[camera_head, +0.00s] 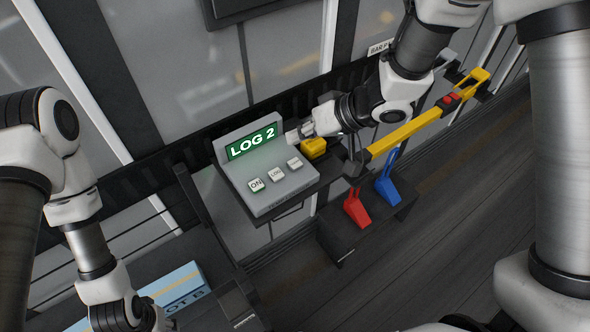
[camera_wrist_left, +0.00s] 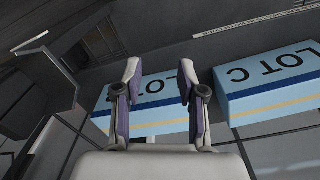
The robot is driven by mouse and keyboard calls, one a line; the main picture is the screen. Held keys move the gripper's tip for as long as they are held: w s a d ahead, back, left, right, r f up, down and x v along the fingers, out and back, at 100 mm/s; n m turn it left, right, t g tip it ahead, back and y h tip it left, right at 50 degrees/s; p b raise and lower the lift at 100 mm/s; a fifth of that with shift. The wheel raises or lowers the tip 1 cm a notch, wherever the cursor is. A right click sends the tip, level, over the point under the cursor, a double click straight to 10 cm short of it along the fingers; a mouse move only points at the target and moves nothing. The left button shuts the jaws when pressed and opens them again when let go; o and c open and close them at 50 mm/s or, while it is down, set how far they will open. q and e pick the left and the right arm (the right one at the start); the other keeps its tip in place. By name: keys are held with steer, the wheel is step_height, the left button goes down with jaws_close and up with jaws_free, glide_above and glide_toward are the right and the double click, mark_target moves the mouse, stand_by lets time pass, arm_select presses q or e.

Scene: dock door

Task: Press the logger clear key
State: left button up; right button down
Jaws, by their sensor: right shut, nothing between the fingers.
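The logger (camera_head: 262,185) is a grey box with a sloped face on a dark shelf. Its green display (camera_head: 251,142) reads "LOG 2". Three pale keys sit on its face: the ON key (camera_head: 256,185), the LOG key (camera_head: 276,175) and a third key (camera_head: 294,164) whose label I cannot read. My right gripper (camera_head: 299,134) is shut and empty, behind and above the third key near the display's right end; it appears apart from the keys. My left gripper is low in the head view, partly cut off; in the left wrist view (camera_wrist_left: 159,76) its fingers are spread, with nothing between them.
A yellow block (camera_head: 313,148) sits beside the logger, near my right gripper. Blue boxes marked LOT (camera_wrist_left: 270,88) lie below my left gripper.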

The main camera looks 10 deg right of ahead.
mark_target(289, 160)
step_height(289, 160, down, 4)
steer(key=b, duration=0.3)
steer(key=shift+w+f, duration=0.1)
steer(key=shift+f, duration=0.45)
arm_select(q)
step_height(289, 160, down, 5)
steer(key=shift+r, duration=0.2)
arm_select(e)
steer(key=shift+f, duration=0.1)
stand_by(0.3)
steer(key=shift+f, duration=0.3)
arm_select(q)
steer(key=shift+r, duration=0.1)
arm_select(e)
steer(key=shift+f, duration=0.55)
stand_by(0.4)
steer(key=shift+r, duration=0.15)
arm_select(q)
steer(key=shift+r+p, duration=1.05)
steer(key=shift+r, duration=0.15)
arm_select(e)
steer(key=shift+r, duration=0.85)
